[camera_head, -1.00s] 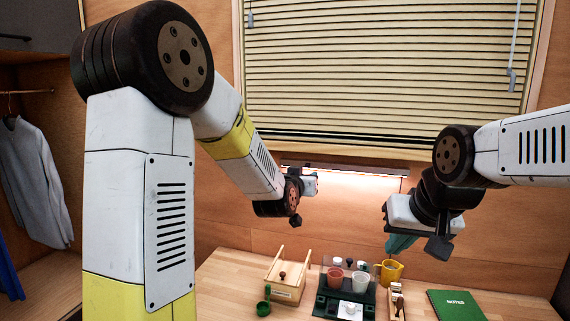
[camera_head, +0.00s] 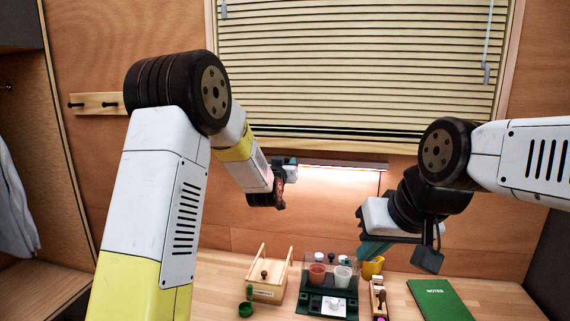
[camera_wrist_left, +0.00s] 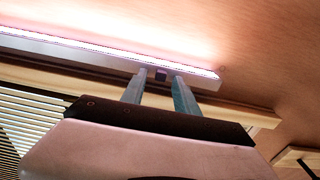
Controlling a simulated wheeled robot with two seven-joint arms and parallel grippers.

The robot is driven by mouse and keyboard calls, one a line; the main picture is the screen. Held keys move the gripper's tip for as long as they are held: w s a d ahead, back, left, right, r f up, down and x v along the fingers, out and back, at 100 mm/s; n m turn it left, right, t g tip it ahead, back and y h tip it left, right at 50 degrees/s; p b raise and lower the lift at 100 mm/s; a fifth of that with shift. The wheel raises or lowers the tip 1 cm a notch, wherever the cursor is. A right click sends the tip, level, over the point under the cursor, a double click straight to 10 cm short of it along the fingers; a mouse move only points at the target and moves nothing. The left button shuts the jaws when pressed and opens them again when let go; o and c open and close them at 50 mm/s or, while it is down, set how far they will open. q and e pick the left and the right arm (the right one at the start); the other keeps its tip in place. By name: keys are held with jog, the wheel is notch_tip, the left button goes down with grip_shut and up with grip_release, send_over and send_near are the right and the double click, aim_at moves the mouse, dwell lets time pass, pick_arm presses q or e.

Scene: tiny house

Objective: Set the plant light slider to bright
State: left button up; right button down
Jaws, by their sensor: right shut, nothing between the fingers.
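The plant light is a thin lit bar (camera_head: 345,164) under the window blind, and it shows close up in the left wrist view (camera_wrist_left: 75,48). A small dark slider knob (camera_wrist_left: 161,74) sits on its edge, towards the right end in that view. My left gripper (camera_wrist_left: 158,80) is open, with one finger on each side of the knob; I cannot tell whether either touches it. My right gripper (camera_head: 374,248) is shut and empty above the table.
The table below holds a wooden rack (camera_head: 268,290), a dark tray with pots (camera_head: 312,303), a yellow mug (camera_head: 373,268), a small wooden box (camera_head: 378,297) and a green notebook (camera_head: 440,300). The blind (camera_head: 360,70) hangs above the lamp.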

pick_arm(q)
grip_shut()
dwell(1.4)
